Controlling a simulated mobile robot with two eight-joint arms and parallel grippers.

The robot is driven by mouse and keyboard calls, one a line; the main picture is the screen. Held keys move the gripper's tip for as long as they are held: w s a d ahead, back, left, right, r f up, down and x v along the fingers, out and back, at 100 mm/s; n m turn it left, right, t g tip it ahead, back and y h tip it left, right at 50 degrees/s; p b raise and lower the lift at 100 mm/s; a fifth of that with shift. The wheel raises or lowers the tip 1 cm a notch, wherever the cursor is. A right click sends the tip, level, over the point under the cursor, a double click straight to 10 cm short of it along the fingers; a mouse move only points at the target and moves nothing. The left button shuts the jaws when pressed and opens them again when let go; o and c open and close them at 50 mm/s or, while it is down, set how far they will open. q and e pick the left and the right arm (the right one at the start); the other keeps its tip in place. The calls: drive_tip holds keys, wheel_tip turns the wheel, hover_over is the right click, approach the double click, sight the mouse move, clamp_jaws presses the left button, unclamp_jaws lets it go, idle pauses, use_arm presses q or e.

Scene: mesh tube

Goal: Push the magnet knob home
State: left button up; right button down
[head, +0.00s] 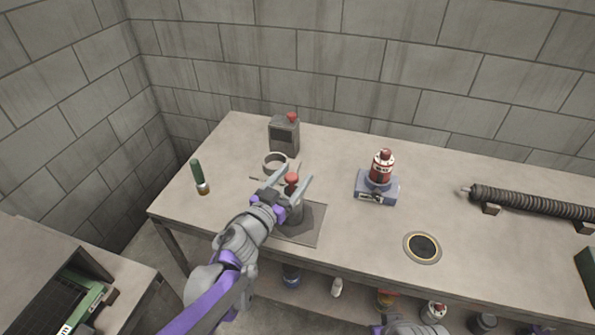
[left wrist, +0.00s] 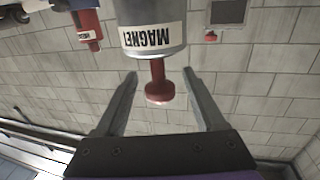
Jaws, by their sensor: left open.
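The magnet (head: 296,214) is a grey cylinder standing on a dark square plate (head: 312,232) near the front left of the table. In the left wrist view its body (left wrist: 150,38) carries a label reading MAGNET. Its red knob (head: 291,178) sits on a red stem, which shows extended from the body; the knob also shows in the left wrist view (left wrist: 160,92). My left gripper (head: 298,176) is open, its two fingers on either side of the knob with gaps visible in the left wrist view (left wrist: 160,75).
A grey box with a red knob (head: 284,137) and a pale ring (head: 275,164) stand behind the magnet. A green-handled tool (head: 199,176) is left. A red canister (head: 380,172) on a blue-grey base, a dark disc (head: 422,247) and a ribbed hose (head: 535,203) lie right.

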sight(288, 183)
use_arm(q)
drive_tip(key=v, duration=0.8)
drive_tip(key=s+a+r+n+y+p, duration=0.2)
drive_tip(key=a+n+y+p, duration=0.1)
drive_tip(key=a+y, duration=0.3)
drive_tip(key=s+a+r+n+y+p, duration=0.1)
drive_tip(key=a+r+n+y+p, duration=0.15)
drive_tip(key=a, duration=0.45)
drive_tip(key=s+f+g+p, duration=0.2)
drive_tip(key=s+g, duration=0.3)
drive_tip(key=s, duration=0.4)
drive_tip(key=s+f+g+p, duration=0.3)
drive_tip(key=s+f+g, duration=0.2)
drive_tip(key=s, duration=0.4)
drive_tip(key=shift+s+a+f+n+y+p, duration=0.15)
drive_tip(key=shift+a+f+n+y+p, duration=0.05)
drive_tip(key=shift+a+n+y+p, duration=0.15)
